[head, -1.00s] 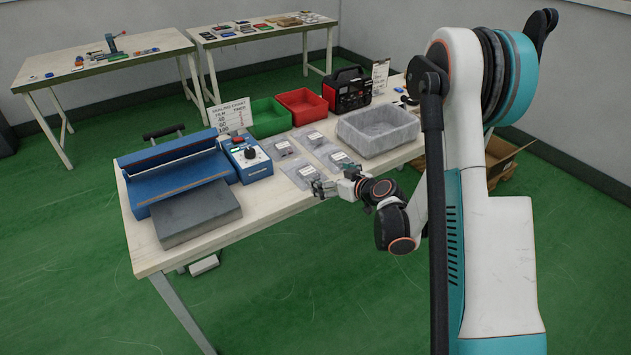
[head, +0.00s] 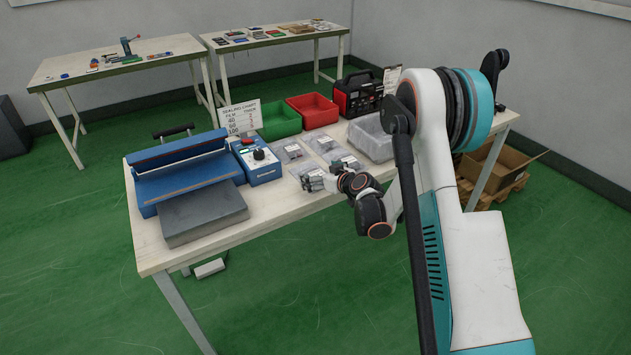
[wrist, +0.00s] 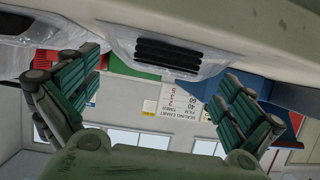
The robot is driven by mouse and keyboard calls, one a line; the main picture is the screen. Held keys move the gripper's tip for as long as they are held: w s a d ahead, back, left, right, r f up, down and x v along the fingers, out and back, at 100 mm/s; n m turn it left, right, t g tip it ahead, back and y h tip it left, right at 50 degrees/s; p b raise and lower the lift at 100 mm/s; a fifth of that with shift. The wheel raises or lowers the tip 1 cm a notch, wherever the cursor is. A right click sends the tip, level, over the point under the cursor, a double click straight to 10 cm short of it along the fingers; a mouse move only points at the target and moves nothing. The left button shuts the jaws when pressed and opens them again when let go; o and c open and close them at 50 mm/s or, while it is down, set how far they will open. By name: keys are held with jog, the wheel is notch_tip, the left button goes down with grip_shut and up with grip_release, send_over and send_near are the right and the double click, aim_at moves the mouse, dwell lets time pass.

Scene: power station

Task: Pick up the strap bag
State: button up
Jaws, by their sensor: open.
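Several clear bags with white labels lie on the white table in the head view: two at the back (head: 291,151) (head: 320,141), one at front left (head: 303,170) and one at front right (head: 347,163). I cannot read their labels there. My gripper (head: 314,182) is at the table's front edge, beside the front-left bag and partly covering it. In the upside-down wrist view, my gripper (wrist: 161,68) is open and empty. A clear bag with black ribbed contents, likely the strap bag (wrist: 170,53), lies between and beyond the fingers. Another clear bag (wrist: 45,42) lies left of it.
A blue sealer (head: 185,170) and its control box (head: 257,163) stand left of the bags. Green (head: 278,120) and red (head: 313,110) bins and a chart sign (head: 240,118) stand behind. A grey tray (head: 372,137) lies right, partly behind my arm.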

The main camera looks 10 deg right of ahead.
jog(key=shift+x, duration=1)
jog(key=shift+s, duration=0.1)
jog(key=c, duration=1.8)
jog(key=shift+o, duration=0.2)
jog(key=shift+r, duration=0.1)
